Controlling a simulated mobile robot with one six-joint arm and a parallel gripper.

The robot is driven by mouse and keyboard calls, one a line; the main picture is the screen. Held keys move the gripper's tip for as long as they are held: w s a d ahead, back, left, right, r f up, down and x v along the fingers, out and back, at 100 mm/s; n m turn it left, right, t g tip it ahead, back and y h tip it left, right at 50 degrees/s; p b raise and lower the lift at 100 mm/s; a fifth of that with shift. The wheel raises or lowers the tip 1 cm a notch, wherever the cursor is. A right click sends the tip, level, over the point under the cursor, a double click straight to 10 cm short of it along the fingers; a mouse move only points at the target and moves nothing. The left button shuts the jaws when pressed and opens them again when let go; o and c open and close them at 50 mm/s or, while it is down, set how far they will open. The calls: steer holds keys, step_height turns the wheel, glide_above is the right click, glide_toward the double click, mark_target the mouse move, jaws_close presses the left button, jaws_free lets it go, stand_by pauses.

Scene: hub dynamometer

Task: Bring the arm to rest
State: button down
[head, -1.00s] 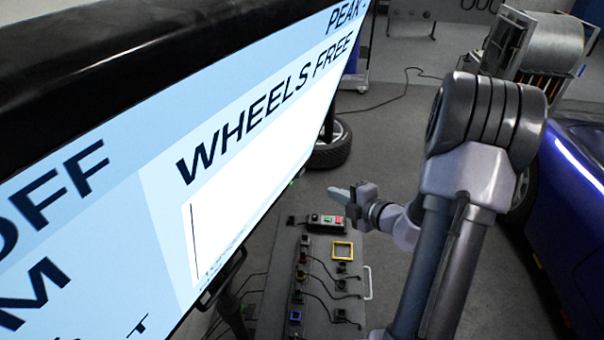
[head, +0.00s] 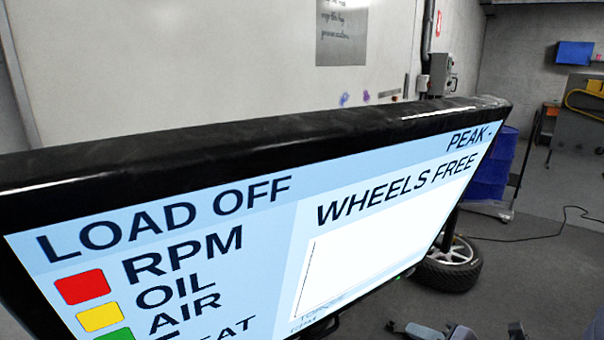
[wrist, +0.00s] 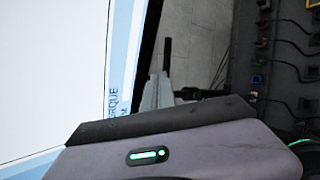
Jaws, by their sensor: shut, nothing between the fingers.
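My gripper (head: 428,331) shows only in part at the bottom edge of the head view, to the right of the big screen. Its fingers are together and hold nothing. Most of my arm is below the frame. In the wrist view, a smooth purple-grey part of my own body with a small lit indicator fills the bottom. A pale grey wedge-shaped part stands above it, and I cannot tell what it is.
The big black-framed screen (head: 260,250) reads "LOAD OFF" and "WHEELS FREE"; it also fills the wrist view's left (wrist: 50,75). A tyre (head: 450,268) and a blue drum (head: 490,170) stand behind it. A dark panel with cables (wrist: 290,75) is at the wrist view's right.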

steer(key=s+a+r+n+g+y, duration=0.1)
steer(key=s+a+r+n+g, duration=0.25)
steer(key=a+n, duration=0.4)
steer(key=s+a+r+n+g, duration=0.2)
steer(key=s+a+n, duration=0.3)
steer(key=a+n, duration=0.3)
steer(key=s+r+n+h, duration=0.2)
steer(key=s+n, duration=0.4)
steer(key=n, duration=0.5)
steer(key=s+r+n+h, duration=0.2)
steer(key=s+n, duration=0.4)
steer(key=n, duration=0.6)
steer(key=shift+s+d+h, duration=0.15)
steer(key=shift+d+h, duration=0.2)
steer(key=shift+h, duration=0.35)
